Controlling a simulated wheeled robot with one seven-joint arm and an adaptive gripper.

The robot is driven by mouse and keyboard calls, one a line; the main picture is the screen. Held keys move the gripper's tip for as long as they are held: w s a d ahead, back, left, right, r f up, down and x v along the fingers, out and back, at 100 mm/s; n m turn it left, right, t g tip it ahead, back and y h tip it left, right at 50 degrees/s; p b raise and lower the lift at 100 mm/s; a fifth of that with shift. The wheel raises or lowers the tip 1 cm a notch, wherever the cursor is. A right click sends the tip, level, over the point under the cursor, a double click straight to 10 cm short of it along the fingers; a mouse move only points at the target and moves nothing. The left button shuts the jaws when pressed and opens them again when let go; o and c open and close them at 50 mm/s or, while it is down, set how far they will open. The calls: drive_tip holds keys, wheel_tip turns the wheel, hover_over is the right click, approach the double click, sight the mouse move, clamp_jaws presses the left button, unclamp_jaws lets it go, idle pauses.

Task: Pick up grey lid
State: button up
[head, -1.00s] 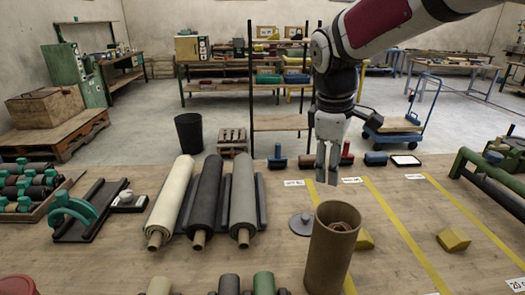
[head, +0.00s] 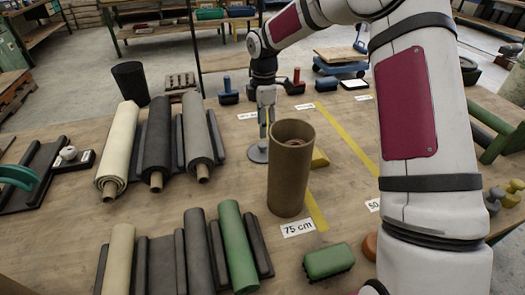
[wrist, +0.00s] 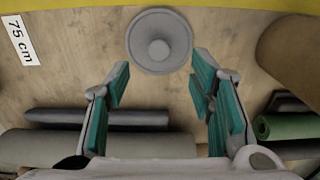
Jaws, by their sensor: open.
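The lid lies past the fingertips there; I cannot tell the exact height gap.
The brown tube stands close to the right of my gripper and rises above the lid. Cream, black and grey rolls (head: 158,140) lie to the left. A green roll (head: 237,245) lies in front. Bare table surrounds the lid's left side.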

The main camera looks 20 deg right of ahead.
sight(263, 144)
drive_tip(key=shift+a+f, duration=0.15)
drive_tip(key=shift+f, duration=4.25)
drive_tip(key=c, duration=1.2)
